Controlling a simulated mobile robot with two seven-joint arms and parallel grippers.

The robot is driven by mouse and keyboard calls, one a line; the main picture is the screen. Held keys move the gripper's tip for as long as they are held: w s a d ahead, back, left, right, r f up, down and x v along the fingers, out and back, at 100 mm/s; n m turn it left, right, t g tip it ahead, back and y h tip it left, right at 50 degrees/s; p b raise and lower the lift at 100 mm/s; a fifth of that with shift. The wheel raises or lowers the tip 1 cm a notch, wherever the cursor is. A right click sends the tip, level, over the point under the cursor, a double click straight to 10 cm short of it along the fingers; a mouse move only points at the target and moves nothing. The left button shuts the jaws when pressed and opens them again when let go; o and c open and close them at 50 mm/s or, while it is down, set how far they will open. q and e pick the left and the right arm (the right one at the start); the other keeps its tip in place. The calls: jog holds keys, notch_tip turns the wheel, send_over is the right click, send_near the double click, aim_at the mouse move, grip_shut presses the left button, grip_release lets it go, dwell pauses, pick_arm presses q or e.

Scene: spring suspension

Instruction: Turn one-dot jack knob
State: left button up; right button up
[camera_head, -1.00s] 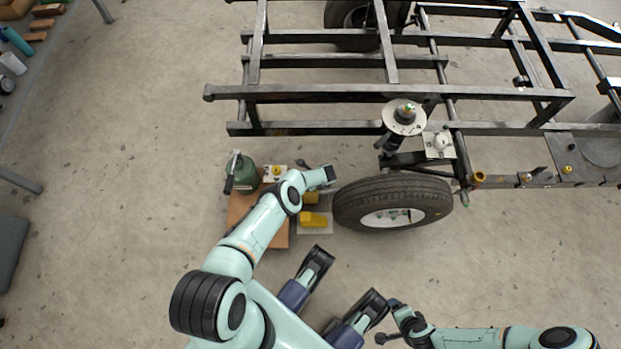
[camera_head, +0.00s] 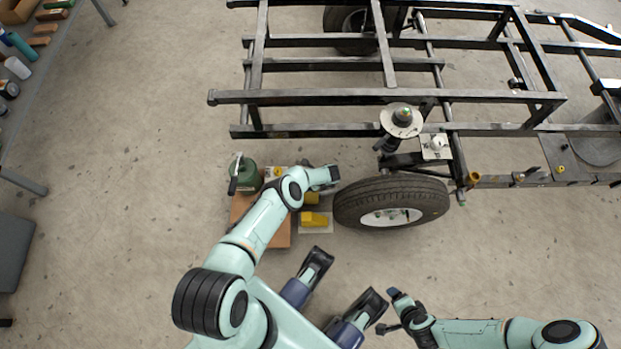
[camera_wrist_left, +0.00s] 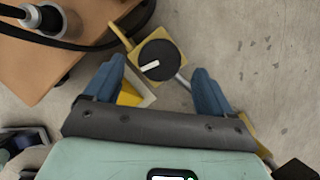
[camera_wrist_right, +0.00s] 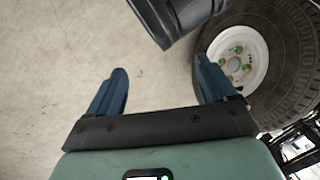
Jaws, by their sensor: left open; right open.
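A yellow jack (camera_wrist_left: 128,38) with a round black knob (camera_wrist_left: 150,52) shows in the left wrist view. The knob carries a white bar mark; I cannot make out any dots. My left gripper (camera_wrist_left: 158,67) is open, with one finger on each side of the knob in this view and nothing held; contact is not visible. My right gripper (camera_wrist_right: 161,65) is open and empty over bare floor.
A wheel (camera_head: 391,201) of the black frame (camera_head: 330,97) stands right of my left wrist. A green can-like object (camera_head: 244,178) stands by a brown board (camera_head: 280,238). A yellow block (camera_head: 314,219) sits nearby on a pale plate. Open floor lies at left.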

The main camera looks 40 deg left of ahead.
pick_arm(q)
jog(key=p+v, duration=0.5)
jog(key=v, duration=0.4)
pick_arm(e)
jog(key=s+a+r+g+y, duration=0.1)
jog(key=s+a+r+g, duration=0.2)
jog(key=s+r, duration=0.4)
jog(key=shift+s+a+n, duration=0.3)
jog(key=shift+s+a, duration=0.25)
jog(key=shift+s, duration=0.4)
